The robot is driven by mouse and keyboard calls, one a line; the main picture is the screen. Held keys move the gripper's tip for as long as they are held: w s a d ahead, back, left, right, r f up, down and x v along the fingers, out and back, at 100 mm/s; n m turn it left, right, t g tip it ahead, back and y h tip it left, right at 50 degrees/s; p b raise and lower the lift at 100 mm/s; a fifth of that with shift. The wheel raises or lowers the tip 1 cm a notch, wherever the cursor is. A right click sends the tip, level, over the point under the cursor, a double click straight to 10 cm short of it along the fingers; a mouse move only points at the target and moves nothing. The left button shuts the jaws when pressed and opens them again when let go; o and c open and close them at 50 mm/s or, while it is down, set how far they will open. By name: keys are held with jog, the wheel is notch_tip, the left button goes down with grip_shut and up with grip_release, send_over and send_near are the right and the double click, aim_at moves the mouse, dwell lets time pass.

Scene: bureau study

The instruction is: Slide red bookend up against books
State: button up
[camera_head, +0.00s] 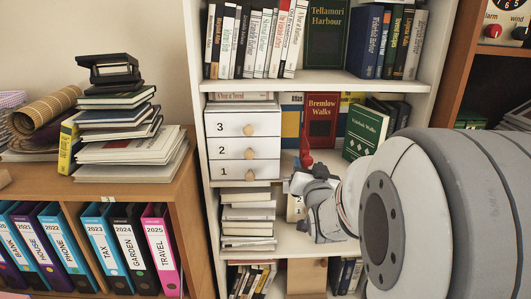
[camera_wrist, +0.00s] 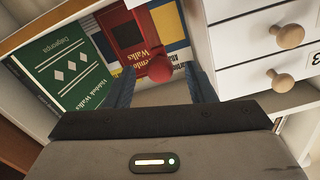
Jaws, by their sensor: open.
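The red bookend (camera_head: 306,152) shows in the head view as a small upright red shape with a rounded top, just above my gripper (camera_head: 300,180). Its lower part is hidden. In the wrist view a red round knob, the bookend's visible part (camera_wrist: 160,68), lies between the two dark fingers of my gripper (camera_wrist: 163,80). The fingers are apart, and I cannot tell whether either touches it. Behind it on the shelf stand a red book (camera_head: 322,108) titled Bremlow Walks and a tilted green book (camera_head: 366,132). The green book also shows in the wrist view (camera_wrist: 65,65).
A white drawer unit (camera_head: 242,148) with wooden knobs stands left of the bookend. A book stack (camera_head: 248,215) lies below it. The shelf board above (camera_head: 320,82) limits height. My arm covers the right side. A desk cabinet (camera_head: 190,190) stands at left.

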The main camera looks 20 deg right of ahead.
aim_at(306, 156)
jog(key=p+x, duration=0.1)
jog(key=x, duration=0.4)
jog(key=shift+w, duration=0.35)
jog(key=shift+c, duration=0.5)
grip_shut()
